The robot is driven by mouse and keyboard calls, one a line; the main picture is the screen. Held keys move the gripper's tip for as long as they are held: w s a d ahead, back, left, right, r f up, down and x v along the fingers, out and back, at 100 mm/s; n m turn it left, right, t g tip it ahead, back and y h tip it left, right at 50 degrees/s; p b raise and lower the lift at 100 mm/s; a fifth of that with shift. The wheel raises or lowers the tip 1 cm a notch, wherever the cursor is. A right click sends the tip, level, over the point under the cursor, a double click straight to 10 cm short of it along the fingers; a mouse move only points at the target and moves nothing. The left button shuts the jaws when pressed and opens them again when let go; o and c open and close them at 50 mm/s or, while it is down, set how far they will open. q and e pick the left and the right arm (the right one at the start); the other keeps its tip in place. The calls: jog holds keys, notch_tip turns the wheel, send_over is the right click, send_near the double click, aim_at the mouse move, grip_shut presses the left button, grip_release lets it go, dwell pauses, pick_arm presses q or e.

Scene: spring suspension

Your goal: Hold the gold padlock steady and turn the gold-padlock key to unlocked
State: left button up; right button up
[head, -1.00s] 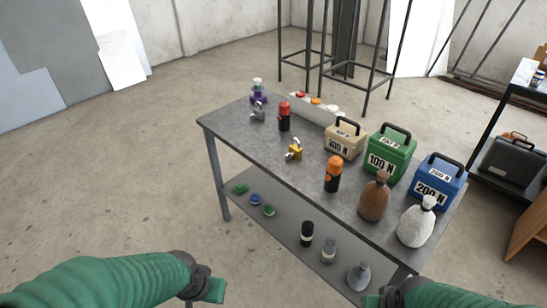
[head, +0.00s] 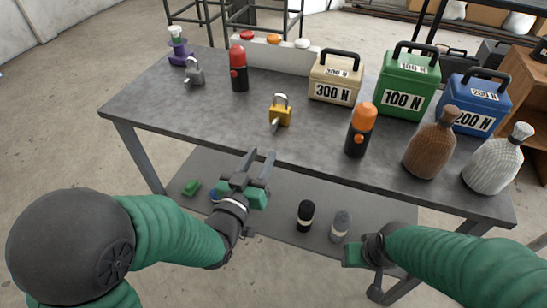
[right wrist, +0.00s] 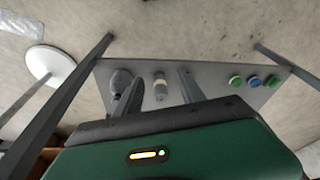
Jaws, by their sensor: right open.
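The gold padlock (head: 283,115) stands on the grey table with its shackle up. Its key (head: 275,126) sticks out at the front, toward me; whether it is turned I cannot tell. My left gripper (head: 260,154) is open and empty, with two parallel fingers pointing at the table's front edge, short of the padlock and slightly left of it. My right gripper is low in front of the table, right of the padlock; in the head view its fingers are hidden. In the right wrist view it (right wrist: 158,83) is open and empty, facing the lower shelf.
On the table (head: 150,105) stand a silver padlock (head: 195,75), a red-topped cylinder (head: 239,70), an orange-topped cylinder (head: 360,132), weight boxes (head: 335,80) and two bottles (head: 430,145). The lower shelf holds several small items, including a black cylinder (head: 306,215). Table space left of the gold padlock is clear.

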aim_at(283, 109)
jog(key=w+a+r+m+y, duration=0.1)
jog(key=a+m, duration=0.1)
jog(key=m, duration=0.1)
jog(key=w+a+r+m+y, duration=0.1)
jog(key=a+m, duration=0.2)
jog(key=w+a+r+m+y, duration=0.2)
jog(key=a+m, duration=0.1)
jog(key=shift+w+a+m, duration=0.1)
jog(key=shift+a+m, duration=0.1)
jog(key=shift+m, duration=0.2)
jog(key=w+a+r+m+t+y, duration=0.45)
jog(key=w+a+r+m, duration=0.25)
jog(key=w+r+m, duration=0.3)
jog(key=w+d+r+m+t+y, duration=0.1)
jog(key=w+d+r+m+t, duration=0.45)
jog(key=w+r+m, duration=0.35)
jog(key=shift+n+g, duration=0.3)
jog(key=x, duration=0.9)
jog(key=a+r+x, duration=0.1)
jog(key=x, duration=0.4)
jog(key=shift+a, duration=0.1)
jog(key=shift+c, duration=0.3)
grip_shut()
